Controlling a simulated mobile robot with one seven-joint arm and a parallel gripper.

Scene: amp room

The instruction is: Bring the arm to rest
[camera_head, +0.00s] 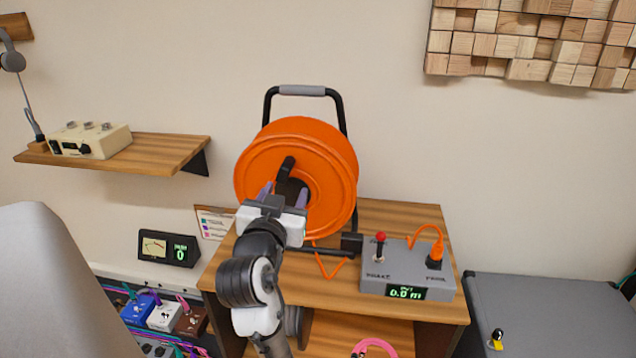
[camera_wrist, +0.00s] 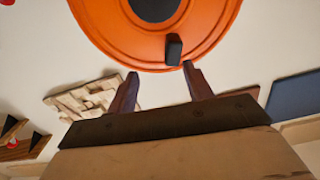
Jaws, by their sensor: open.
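My gripper (camera_head: 284,194) is raised in front of the orange cable reel (camera_head: 330,160), which stands on a wooden table. Its two fingers are apart with nothing between them. In the wrist view my gripper (camera_wrist: 160,82) points at the lower part of the reel face (camera_wrist: 110,30). The reel's black crank handle (camera_wrist: 174,49) appears just beyond the fingertips, nearer the right one. In the head view the handle (camera_head: 286,168) is just above the fingers. I cannot tell whether anything touches. My arm partly hides the reel's lower left and the table.
A grey box (camera_head: 408,272) with a red-knobbed lever, orange cable and green display stands right of the reel on the table (camera_head: 385,215). A shelf (camera_head: 165,150) with a cream device is at left. A meter (camera_head: 168,248) and pedals (camera_head: 165,312) are lower left. A grey case (camera_head: 540,300) is right.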

